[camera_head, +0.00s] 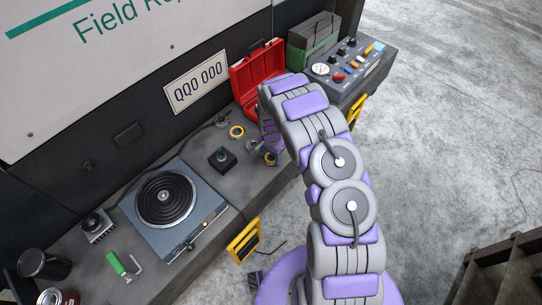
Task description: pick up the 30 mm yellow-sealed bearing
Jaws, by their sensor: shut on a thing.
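My gripper (270,152) is low over the grey bench, in front of the red case, and partly hidden by my own arm. It is shut on a small ring-shaped bearing (270,159) with yellow on it, at its fingertips. I cannot tell whether this bearing touches the bench. Another yellow ring-shaped bearing (237,131) lies on the bench to the left. A grey metal ring (252,146) lies between the two. The sizes of the rings cannot be read at this distance.
An open red case (258,78) stands behind the gripper. A small black block with a knob (221,158) and a hotplate (165,202) stand to the left. A control box (346,66) is at the right. The bench's front edge is close to my arm.

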